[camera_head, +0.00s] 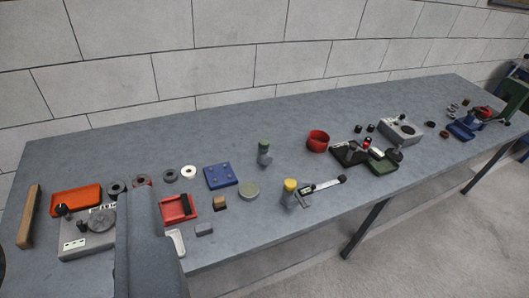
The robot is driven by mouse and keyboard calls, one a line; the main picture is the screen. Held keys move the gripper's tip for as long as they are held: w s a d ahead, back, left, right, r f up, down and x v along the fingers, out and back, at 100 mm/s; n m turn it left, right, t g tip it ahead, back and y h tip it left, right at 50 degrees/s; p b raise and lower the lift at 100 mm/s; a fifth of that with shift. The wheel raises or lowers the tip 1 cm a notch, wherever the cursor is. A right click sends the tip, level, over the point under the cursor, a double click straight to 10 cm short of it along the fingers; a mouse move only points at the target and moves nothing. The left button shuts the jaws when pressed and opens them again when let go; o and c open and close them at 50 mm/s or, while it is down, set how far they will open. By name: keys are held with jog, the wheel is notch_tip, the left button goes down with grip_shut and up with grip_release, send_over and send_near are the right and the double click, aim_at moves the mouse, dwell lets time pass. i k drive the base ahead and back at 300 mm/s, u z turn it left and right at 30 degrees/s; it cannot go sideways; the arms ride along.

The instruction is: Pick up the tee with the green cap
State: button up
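The tee with the green cap (264,154) stands upright on the grey workbench (330,208), near the middle of the picture. It has a grey body with a short side branch and a dark green cap on top. A similar grey fitting with a yellow cap (289,193) stands nearer, to its lower right. A dark grey block (150,250) at the lower left looks like part of my arm or gripper. No fingertips can be made out on it. It is well apart from the tee in the picture and hides part of the bench.
A black lever tool (323,184) lies beside the yellow-capped fitting. The block wall (240,60) rises behind the bench.

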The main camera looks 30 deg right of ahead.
aim_at(263, 158)
jog(key=u, duration=0.1)
jog(key=k, duration=0.4)
jog(key=z, duration=1.25)
jog(key=i, duration=2.25)
jog(key=u, duration=0.6)
